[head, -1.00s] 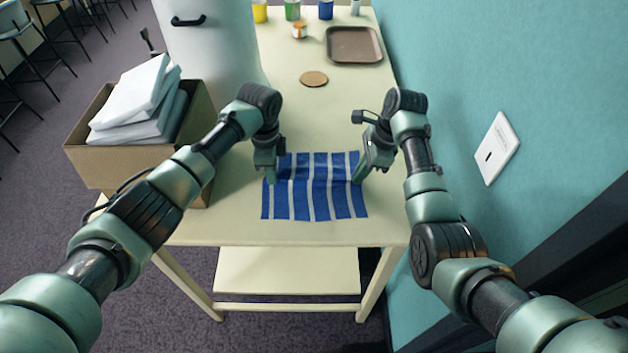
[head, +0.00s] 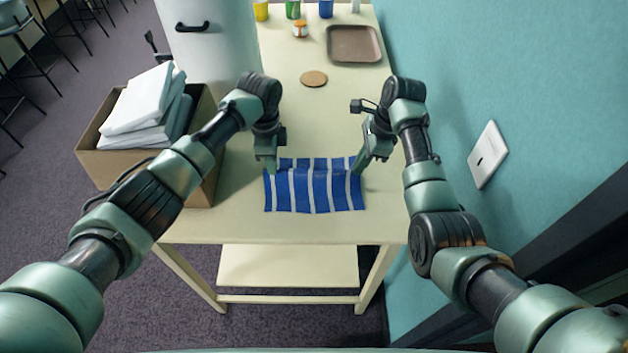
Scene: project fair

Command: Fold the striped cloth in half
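The striped cloth (head: 313,192), blue with pale stripes, lies on the near part of the cream table. A crease or raised band runs across it near its far edge, between my two grippers. My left gripper (head: 271,167) is at the cloth's far left corner, its fingers close together and apparently pinching the cloth. My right gripper (head: 360,168) is at the far right corner in the same way. The fingertips are small and partly hidden, and the layers under the band cannot be made out.
A round coaster (head: 314,79), a brown tray (head: 354,44) and several small jars are farther back. A teal wall is close on the right.

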